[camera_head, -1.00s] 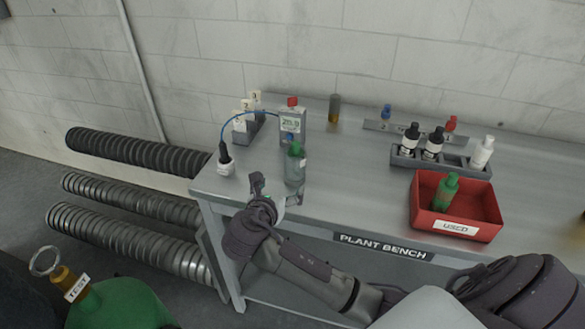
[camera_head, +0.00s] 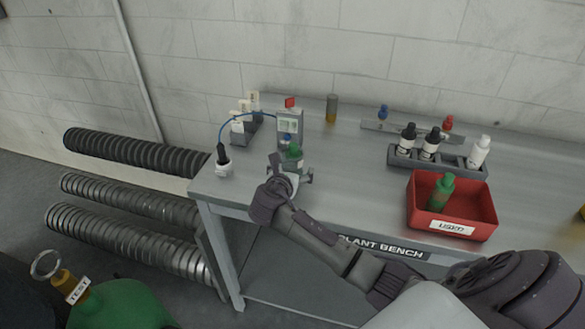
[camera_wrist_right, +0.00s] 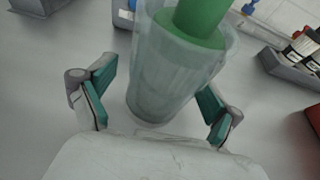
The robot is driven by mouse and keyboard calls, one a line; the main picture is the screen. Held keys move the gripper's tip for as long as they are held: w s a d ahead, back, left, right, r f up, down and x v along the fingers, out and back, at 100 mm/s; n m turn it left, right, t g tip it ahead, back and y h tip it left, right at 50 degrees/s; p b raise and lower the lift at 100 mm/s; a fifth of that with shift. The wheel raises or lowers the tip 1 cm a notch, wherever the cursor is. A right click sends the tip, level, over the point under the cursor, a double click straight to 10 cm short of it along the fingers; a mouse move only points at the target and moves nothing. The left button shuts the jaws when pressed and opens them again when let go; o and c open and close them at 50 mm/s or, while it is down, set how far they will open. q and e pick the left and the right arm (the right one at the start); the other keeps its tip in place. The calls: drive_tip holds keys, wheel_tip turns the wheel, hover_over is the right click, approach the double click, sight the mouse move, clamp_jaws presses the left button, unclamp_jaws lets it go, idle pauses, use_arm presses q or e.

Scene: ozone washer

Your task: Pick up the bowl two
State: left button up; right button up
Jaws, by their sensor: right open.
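No thing labelled as bowl two can be read. A clear cup-shaped vessel with a green piece in its top (camera_head: 293,153) stands upright on the bench near its left end. In the right wrist view the clear vessel (camera_wrist_right: 160,85) fills the middle. My right gripper (camera_head: 290,178) is open at the vessel's near side and partly hides its lower part. In the right wrist view the open fingers (camera_wrist_right: 158,92) are on either side of the vessel's lower part, with a gap visible on the left. My left gripper is not in view.
A meter (camera_head: 290,124) stands just behind the vessel, with a blue hose to a small white pot (camera_head: 223,168) on the left. A grey rack (camera_head: 455,166) holds bottles. The bench (camera_head: 350,195) is clear between.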

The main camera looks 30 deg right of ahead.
drive_tip(key=c, duration=1.4)
drive_tip(key=shift+c, duration=0.2)
drive_tip(key=shift+r, duration=0.15)
